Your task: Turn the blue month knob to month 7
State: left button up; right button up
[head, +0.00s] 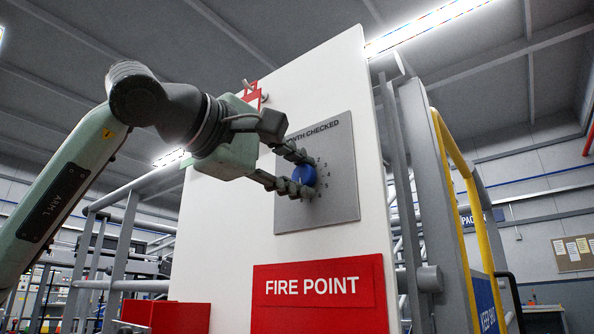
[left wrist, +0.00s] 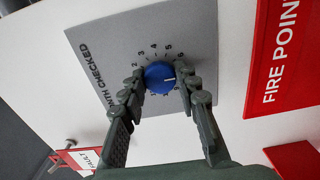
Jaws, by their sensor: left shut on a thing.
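The round blue month knob (head: 304,175) sits on a grey square dial plate (head: 343,190) headed MONTH CHECKED, with numbers around the knob. My left gripper (head: 305,174) reaches in from the left and is shut on the knob, one finger on each side. In the left wrist view the knob (left wrist: 158,74) lies between the fingertips of the left gripper (left wrist: 160,83). A short white mark on the knob points to the right of that picture, towards one finger. Numbers 2 to 6 show along the upper arc; some others are covered by the fingers. My right gripper is not in view.
The plate is fixed to a white upright panel (head: 235,240). Below it is a red FIRE POINT sign (head: 318,300). A red tag sign (left wrist: 82,158) hangs from a peg on the panel. Grey posts and a yellow rail (head: 458,190) stand to the right.

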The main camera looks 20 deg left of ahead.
pick_arm(q)
jog(key=shift+f, duration=0.1)
jog(key=o, duration=1.2)
jog(key=shift+c, duration=0.2)
jog(key=shift+s, duration=0.1)
jog(key=v, duration=1.2)
